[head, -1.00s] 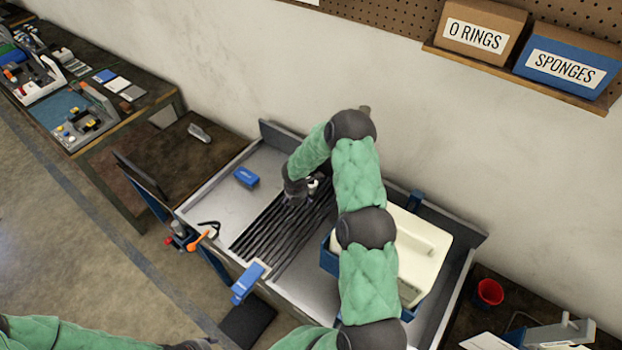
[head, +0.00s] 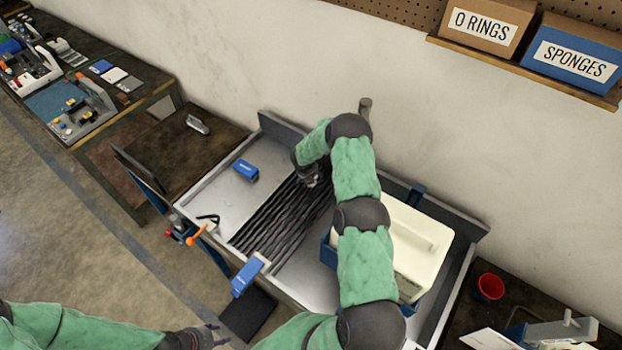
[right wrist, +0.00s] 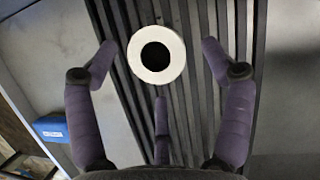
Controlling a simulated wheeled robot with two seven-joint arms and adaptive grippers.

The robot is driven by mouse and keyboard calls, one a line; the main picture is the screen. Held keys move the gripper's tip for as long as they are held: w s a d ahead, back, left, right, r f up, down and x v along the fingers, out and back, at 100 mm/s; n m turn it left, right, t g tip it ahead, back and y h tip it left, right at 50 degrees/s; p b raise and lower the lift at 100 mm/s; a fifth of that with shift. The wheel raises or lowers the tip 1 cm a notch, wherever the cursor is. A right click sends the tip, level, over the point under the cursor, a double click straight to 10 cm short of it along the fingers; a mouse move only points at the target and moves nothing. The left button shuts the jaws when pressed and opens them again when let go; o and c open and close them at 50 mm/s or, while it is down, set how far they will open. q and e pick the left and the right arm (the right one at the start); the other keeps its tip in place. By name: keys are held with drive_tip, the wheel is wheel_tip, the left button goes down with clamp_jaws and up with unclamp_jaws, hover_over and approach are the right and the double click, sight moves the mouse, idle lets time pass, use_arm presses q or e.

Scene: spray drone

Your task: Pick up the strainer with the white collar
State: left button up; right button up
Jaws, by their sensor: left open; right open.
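The strainer's white collar (right wrist: 175,66) shows in the right wrist view as a round white ring with a dark centre, over the dark ribbed rack. My right gripper (right wrist: 158,62) is open, its fingers spread on both sides of the ring and one below it; I see no contact. In the head view my right gripper (head: 312,180) is over the rack and hides the strainer. My left gripper (head: 208,337) is open and empty at the bottom left, over the floor by the bench.
The black ribbed rack (head: 275,222) lies in the grey sink bench. A blue block (head: 245,170) lies left of it. A cream bin (head: 425,245) stands to the right, beside my right arm. A blue box-shaped part (head: 246,277) sits on the front edge.

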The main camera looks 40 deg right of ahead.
drive_tip(key=shift+x, duration=2.15)
drive_tip(key=c, duration=1.1)
